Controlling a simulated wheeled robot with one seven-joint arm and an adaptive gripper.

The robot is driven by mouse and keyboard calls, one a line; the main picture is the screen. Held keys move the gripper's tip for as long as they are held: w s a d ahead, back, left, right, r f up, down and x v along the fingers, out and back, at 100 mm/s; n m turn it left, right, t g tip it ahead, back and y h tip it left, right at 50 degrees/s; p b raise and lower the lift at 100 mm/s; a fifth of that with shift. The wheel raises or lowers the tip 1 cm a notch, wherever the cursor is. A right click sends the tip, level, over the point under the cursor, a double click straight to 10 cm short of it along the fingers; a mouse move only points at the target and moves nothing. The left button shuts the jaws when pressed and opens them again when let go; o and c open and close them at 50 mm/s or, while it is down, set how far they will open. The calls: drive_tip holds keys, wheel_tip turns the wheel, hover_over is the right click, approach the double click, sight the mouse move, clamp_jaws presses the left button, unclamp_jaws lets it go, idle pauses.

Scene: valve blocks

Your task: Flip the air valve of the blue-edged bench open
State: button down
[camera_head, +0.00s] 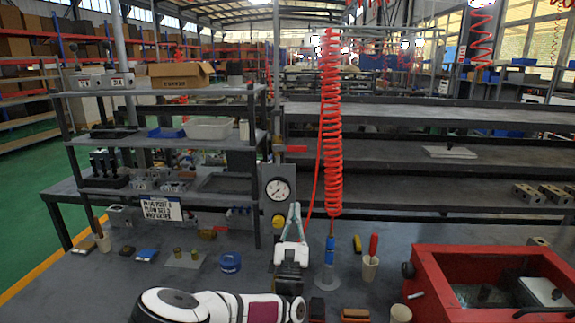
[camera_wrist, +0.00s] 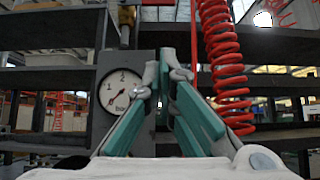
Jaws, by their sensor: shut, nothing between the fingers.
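A small red lever (camera_head: 297,148) sticks out to the right, about level, from the post above the pressure gauge (camera_head: 278,190); it looks like the air valve's handle. In the wrist view part of a red bar (camera_wrist: 160,3) shows at the top edge beside a brass-coloured fitting (camera_wrist: 127,15), above the gauge (camera_wrist: 121,92). My gripper (camera_head: 294,210) has green-sided fingers, shut and empty, pointing up in front of the gauge panel, below the lever and apart from it. Its fingertips show in the wrist view (camera_wrist: 161,75) right of the gauge dial. I cannot make out a blue edge on this bench.
A coiled red hose (camera_head: 332,120) hangs close to the right of my gripper. A red-framed box (camera_head: 425,275) stands at the right front. A grey shelf rack (camera_head: 160,90) is at the left. Cups and small parts lie on the dark bench top (camera_head: 100,290).

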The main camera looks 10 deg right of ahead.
sight(290, 149)
drive_tip(key=shift+a, duration=0.2)
drive_tip(key=shift+w, duration=0.1)
drive_tip(key=s+r+p+x, duration=0.2)
drive_tip(key=x, duration=1)
drive_tip(key=shift+w+a+r, duration=0.2)
drive_tip(key=shift+w+r, duration=0.05)
drive_tip(key=shift+w, duration=0.05)
drive_tip(key=shift+w+n+y, duration=0.1)
drive_tip(key=shift+n+y, duration=0.5)
drive_tip(key=shift+y, duration=0.1)
drive_tip(key=shift+d+r+n+t+y, duration=0.15)
drive_tip(key=shift+n+t+y, duration=0.15)
drive_tip(key=shift+n+y, duration=0.15)
